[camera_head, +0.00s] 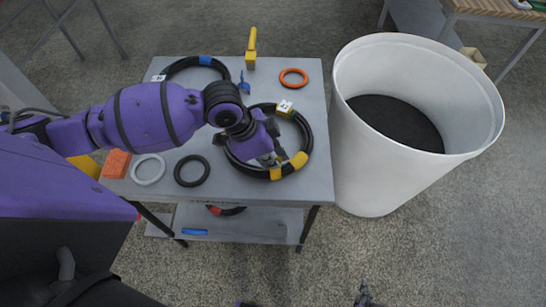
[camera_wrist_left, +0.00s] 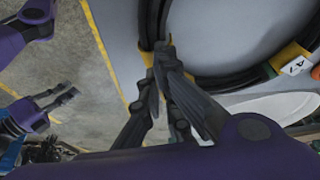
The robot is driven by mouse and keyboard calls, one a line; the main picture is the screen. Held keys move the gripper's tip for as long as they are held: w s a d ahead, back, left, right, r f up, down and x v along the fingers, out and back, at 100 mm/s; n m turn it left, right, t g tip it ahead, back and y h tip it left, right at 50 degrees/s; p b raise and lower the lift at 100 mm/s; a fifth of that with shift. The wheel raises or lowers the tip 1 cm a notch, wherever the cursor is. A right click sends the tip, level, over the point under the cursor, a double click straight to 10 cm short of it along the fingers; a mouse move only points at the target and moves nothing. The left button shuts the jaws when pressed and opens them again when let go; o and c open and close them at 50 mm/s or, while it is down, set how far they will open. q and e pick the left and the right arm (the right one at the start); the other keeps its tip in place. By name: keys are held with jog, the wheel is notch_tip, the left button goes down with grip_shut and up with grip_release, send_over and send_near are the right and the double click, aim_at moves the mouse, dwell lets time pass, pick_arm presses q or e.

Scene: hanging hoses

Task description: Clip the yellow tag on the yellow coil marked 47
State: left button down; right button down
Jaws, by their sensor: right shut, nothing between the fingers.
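The black coil with yellow bands (camera_head: 308,132) lies on the grey table, its white label (camera_head: 284,106) at the far side; the number is hard to read. The coil also shows in the left wrist view (camera_wrist_left: 222,82), with the label (camera_wrist_left: 297,65) at the right. My left gripper (camera_wrist_left: 165,50) is over the coil's near edge, its fingertips close together in front of a yellow piece (camera_wrist_left: 147,58). I cannot tell whether that piece is a band or the yellow tag, nor whether the fingers hold it. My right gripper (camera_head: 366,296) is shut and empty, low in the head view, away from the table.
Another coil with a blue band (camera_head: 206,60), a yellow-handled item (camera_head: 251,48), a blue clip-like piece (camera_head: 244,84) and an orange ring (camera_head: 293,77) lie at the back. White (camera_head: 148,169) and black (camera_head: 191,170) rings lie left. A large white bin (camera_head: 360,170) stands right.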

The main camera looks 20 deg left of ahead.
pick_arm(q)
jog(key=c, duration=1.9)
grip_release()
jog(key=shift+o, duration=0.2)
jog(key=v, duration=1.2)
jog(key=s+d+f+n+t, duration=0.1)
jog(key=s+d+f+n, duration=0.3)
jog(key=s+f, duration=0.8)
jog(key=s+a+f+n+g+y, duration=0.1)
jog(key=s+a+f+n+y, duration=0.15)
jog(key=s+a+n, duration=0.4)
jog(key=s+a+f+n+g+y, duration=0.15)
jog(key=s+a+f, duration=0.25)
jog(key=s, duration=0.5)
jog(key=w+d+f+t, duration=0.4)
jog(key=w+f+t, duration=0.4)
jog(key=w+f, duration=0.1)
jog(key=shift+f+p, duration=0.45)
jog(key=shift+f, duration=0.05)
